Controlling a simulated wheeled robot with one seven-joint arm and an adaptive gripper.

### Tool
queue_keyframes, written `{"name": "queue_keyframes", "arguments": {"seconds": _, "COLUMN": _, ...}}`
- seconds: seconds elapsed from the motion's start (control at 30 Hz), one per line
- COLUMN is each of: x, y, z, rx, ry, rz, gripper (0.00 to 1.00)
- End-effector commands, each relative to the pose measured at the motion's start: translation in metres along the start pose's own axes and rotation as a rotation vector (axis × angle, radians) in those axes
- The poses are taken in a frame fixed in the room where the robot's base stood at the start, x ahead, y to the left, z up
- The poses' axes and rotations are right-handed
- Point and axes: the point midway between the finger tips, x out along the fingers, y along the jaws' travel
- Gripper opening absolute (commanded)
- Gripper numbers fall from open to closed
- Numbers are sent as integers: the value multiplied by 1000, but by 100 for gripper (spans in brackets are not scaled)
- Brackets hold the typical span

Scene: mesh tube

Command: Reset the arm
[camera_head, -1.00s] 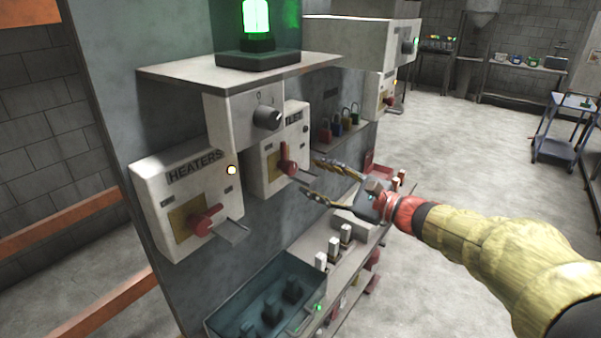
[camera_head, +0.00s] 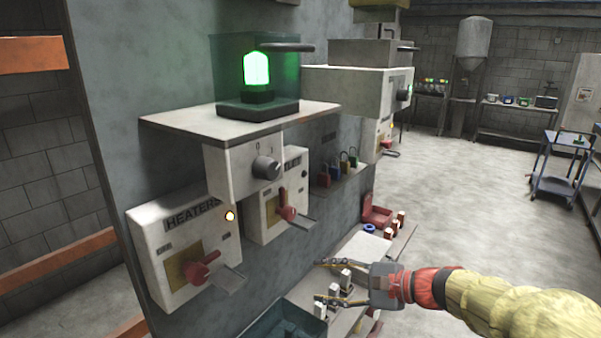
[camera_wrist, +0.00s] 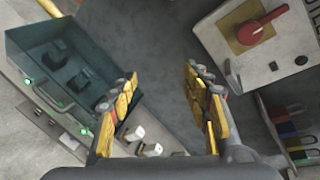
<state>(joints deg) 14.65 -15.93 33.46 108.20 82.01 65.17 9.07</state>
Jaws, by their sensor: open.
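My gripper (camera_head: 322,282) is open and empty in the head view, at the end of my yellow-sleeved arm. Its fingers point left, above the lower shelf and apart from the wall panel. In the wrist view, the two yellow fingers (camera_wrist: 160,105) stand wide apart with nothing between them. The heaters box (camera_head: 172,245) with its red lever (camera_head: 198,268) is on the panel at left. A second switch box (camera_head: 265,222) with a red lever (camera_head: 287,213) is to its right; it also shows at the upper right of the wrist view (camera_wrist: 225,45).
A glowing green lamp (camera_head: 257,70) stands on a shelf (camera_head: 180,122) above a knob (camera_head: 265,168). Padlocks (camera_head: 338,172) hang on the panel. A teal bin (camera_wrist: 30,60) sits below. Open floor lies at right, with a blue cart (camera_head: 560,185) farther back.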

Motion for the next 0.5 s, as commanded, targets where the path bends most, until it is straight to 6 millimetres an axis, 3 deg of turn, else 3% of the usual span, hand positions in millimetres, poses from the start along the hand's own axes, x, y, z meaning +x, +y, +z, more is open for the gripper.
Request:
{"name": "queue_keyframes", "arguments": {"seconds": 0.1, "x": -15, "y": 61, "z": 5, "rx": -169, "ry": 74, "rz": 206, "gripper": 48}}
{"name": "queue_keyframes", "arguments": {"seconds": 0.2, "x": -36, "y": 107, "z": 9, "rx": -330, "ry": 129, "rz": 379, "gripper": 48}}
{"name": "queue_keyframes", "arguments": {"seconds": 0.4, "x": -99, "y": 173, "z": 11, "rx": -696, "ry": 237, "rz": 702, "gripper": 48}}
{"name": "queue_keyframes", "arguments": {"seconds": 0.5, "x": -134, "y": 192, "z": 11, "rx": -880, "ry": 291, "rz": 841, "gripper": 48}}
